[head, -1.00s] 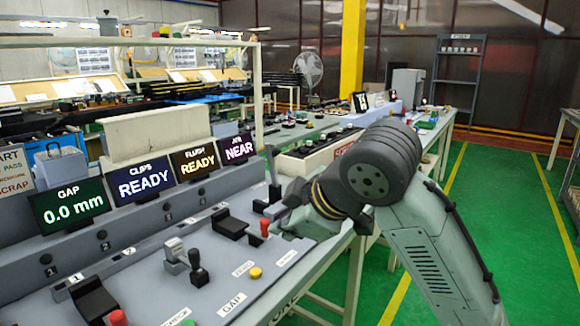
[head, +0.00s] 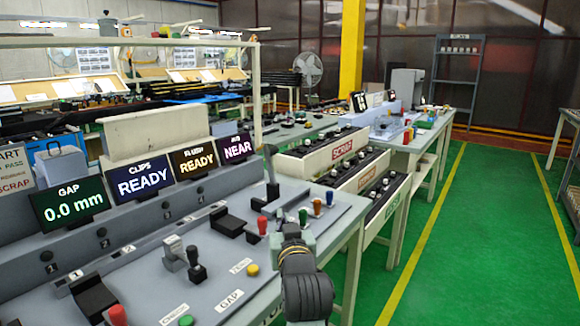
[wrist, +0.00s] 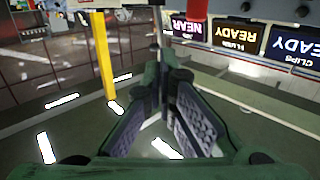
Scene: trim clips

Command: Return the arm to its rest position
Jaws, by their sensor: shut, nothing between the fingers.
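My gripper (head: 291,230) shows in the head view at the right front of the grey panel, with a dark arm link below it. In the wrist view my gripper (wrist: 164,85) has its two green fingers with grey ribbed pads converging at the tips, shut and empty. In the head view I cannot tell whether it touches the panel (head: 150,280). Most of my arm is out of the head picture.
The panel carries a red knob (head: 262,226), a black lever (head: 197,265), a yellow button (head: 252,270) and several coloured handles. Screens (head: 138,183) line its back. Scrap bins (head: 340,150) stand behind right. The green floor (head: 470,230) at right is clear.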

